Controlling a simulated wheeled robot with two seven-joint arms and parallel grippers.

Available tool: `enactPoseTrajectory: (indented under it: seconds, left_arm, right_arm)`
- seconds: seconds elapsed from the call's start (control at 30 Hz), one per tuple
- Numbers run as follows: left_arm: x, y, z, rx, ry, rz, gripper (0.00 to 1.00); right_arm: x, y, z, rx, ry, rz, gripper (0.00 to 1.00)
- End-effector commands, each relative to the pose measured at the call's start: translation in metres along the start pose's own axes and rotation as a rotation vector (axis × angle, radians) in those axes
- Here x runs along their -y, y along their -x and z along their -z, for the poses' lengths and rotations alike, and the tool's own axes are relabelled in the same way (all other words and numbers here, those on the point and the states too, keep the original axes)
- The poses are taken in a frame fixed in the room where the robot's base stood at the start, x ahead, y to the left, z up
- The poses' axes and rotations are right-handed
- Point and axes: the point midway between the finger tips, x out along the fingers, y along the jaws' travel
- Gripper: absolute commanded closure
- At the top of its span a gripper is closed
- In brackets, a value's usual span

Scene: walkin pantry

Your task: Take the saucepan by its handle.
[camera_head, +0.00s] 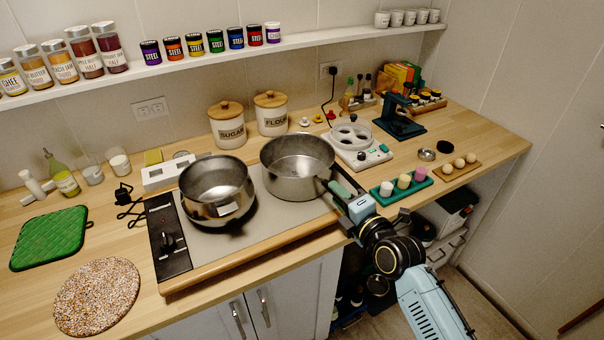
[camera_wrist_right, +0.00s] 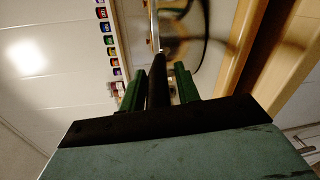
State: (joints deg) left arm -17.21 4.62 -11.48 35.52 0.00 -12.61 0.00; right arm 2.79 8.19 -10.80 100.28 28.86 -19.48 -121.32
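The saucepan (camera_head: 298,165) is a wide steel pan on the right side of the cooktop. Its dark handle points toward the front right, to my right gripper (camera_head: 338,189). In the right wrist view the dark handle (camera_wrist_right: 157,85) runs between the two green fingers of my right gripper (camera_wrist_right: 158,88). Narrow gaps show on both sides of the handle, so the fingers are around it and seem not to touch it. Much of the handle is hidden by the gripper in the head view. My left gripper is not in view.
A second steel pot (camera_head: 217,188) stands left of the saucepan on the cooktop (camera_head: 240,235). Sugar and flour canisters (camera_head: 227,128) stand behind. A green mat (camera_head: 50,238) lies left.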

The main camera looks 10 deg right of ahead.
Motion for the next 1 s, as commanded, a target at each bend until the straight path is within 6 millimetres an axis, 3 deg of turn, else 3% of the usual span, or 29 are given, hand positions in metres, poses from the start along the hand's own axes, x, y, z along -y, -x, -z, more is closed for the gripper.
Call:
enactPoseTrajectory:
  seconds: [0.03,0.23,1.0]
  left_arm:
    - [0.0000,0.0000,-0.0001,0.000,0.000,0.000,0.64]
    - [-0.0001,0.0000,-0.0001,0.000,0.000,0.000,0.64]
    - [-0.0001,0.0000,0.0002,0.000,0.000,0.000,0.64]
  right_arm:
    - [0.0001,0.0002,0.0000,0.000,0.000,0.000,0.75]
    - [0.0002,0.0003,-0.0001,0.000,0.000,0.000,1.00]
    - [0.0005,0.0004,0.0000,0.000,0.000,0.001,1.00]
